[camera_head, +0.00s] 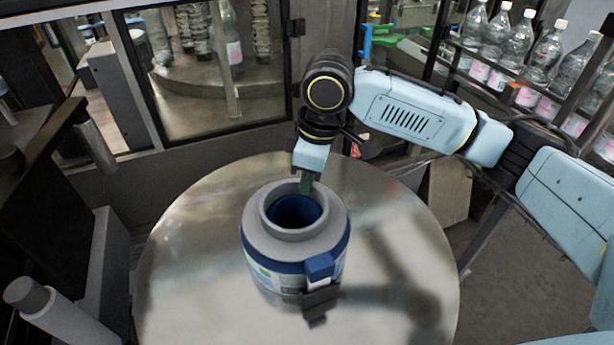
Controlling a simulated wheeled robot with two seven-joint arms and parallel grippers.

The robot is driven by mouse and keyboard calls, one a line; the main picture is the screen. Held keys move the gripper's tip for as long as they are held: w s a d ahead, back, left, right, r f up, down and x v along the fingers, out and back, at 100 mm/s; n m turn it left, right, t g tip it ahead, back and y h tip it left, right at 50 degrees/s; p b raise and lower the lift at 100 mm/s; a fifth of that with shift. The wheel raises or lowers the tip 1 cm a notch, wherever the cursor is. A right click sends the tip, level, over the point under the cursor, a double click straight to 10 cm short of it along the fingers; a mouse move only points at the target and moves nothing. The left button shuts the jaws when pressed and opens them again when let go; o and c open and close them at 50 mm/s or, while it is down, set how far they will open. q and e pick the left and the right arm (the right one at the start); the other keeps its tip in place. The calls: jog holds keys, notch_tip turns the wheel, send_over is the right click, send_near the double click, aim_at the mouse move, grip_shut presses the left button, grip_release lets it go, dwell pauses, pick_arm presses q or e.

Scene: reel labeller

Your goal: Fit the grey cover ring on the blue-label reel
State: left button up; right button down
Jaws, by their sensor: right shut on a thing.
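The grey cover ring (262,235) lies on top of the blue-label reel (262,277), with its raised collar around a dark blue central opening. The ring looks level and covers the reel's top; I cannot tell whether it is fully seated. Blue shows below its edge. My right gripper (306,186) comes down from behind, shut on the far side of the ring's collar. Its fingertips are partly hidden by the collar. My left gripper is not in view.
The reel stands on a round, shiny metal table (190,270), mostly clear around it. A blue block (319,267) and a dark bracket (321,299) sit at the reel's front. A grey cylinder (60,315) stands at lower left. Bottles (508,70) fill racks at upper right.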

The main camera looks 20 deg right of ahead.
jog(key=shift+s+d+r, duration=0.1)
jog(key=shift+r, duration=0.1)
jog(key=c, duration=1.4)
grip_release()
jog(key=shift+c, duration=0.2)
notch_tip(320, 180, up, 13)
jog(key=s+d+b, duration=0.1)
jog(key=shift+d+r, duration=0.15)
jog(key=shift+d, duration=0.15)
